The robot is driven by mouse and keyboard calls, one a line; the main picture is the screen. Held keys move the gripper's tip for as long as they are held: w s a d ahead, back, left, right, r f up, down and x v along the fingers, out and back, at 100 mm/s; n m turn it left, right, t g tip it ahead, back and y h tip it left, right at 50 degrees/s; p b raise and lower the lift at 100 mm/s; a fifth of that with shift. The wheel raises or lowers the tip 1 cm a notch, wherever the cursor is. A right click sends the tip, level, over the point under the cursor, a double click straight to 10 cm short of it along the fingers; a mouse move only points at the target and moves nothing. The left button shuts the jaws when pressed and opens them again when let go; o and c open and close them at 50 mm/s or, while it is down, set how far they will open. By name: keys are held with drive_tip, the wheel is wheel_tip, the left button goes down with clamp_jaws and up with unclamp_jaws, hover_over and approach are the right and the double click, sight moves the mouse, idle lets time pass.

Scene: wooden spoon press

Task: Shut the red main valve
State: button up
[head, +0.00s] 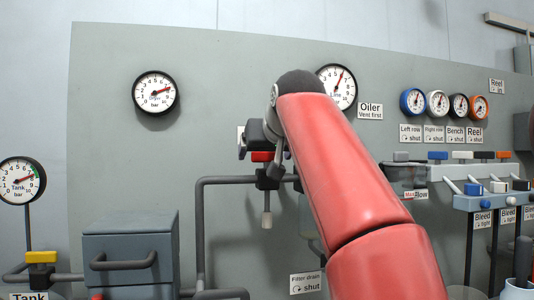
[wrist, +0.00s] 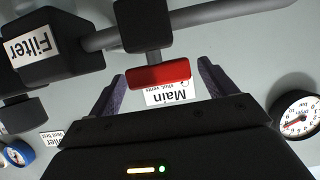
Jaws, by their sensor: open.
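The red main valve handle (wrist: 158,76) shows in the wrist view as a short red bar on a dark stem, lying between the fingers. It is partly visible in the head view (head: 262,156), on the pipe on the grey panel, just left of my red arm. My gripper (wrist: 160,72) is open, with one finger on each side of the red handle; a gap shows at each side. A white "Main" label (wrist: 168,97) appears upside down behind the handle. In the head view my arm hides much of the gripper.
A dark block labelled "Filter" (wrist: 32,45) sits beside the valve, joined to the pipework. A pressure gauge (wrist: 298,116) is at the right in the wrist view. In the head view, a grey-blue box (head: 130,250) stands lower left, and coloured valves (head: 473,189) are at right.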

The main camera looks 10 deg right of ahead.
drive_tip(key=shift+c, duration=0.4)
drive_tip(key=c, duration=0.9)
drive_tip(key=shift+a+m+h, duration=0.1)
drive_tip(key=shift+m+h, duration=0.2)
drive_tip(key=shift+h, duration=0.1)
drive_tip(key=shift+r+m+g+h+p, duration=0.15)
drive_tip(key=shift+m+g+h+p, duration=0.15)
drive_tip(key=shift+m+h+p, duration=0.7)
drive_tip(key=m+h+p, duration=0.1)
drive_tip(key=m+h, duration=0.1)
drive_tip(key=shift+g+h, duration=0.4)
drive_tip(key=shift+m+g+h+p, duration=1.25)
drive_tip(key=shift+m+h, duration=0.65)
drive_tip(key=shift+m, duration=0.2)
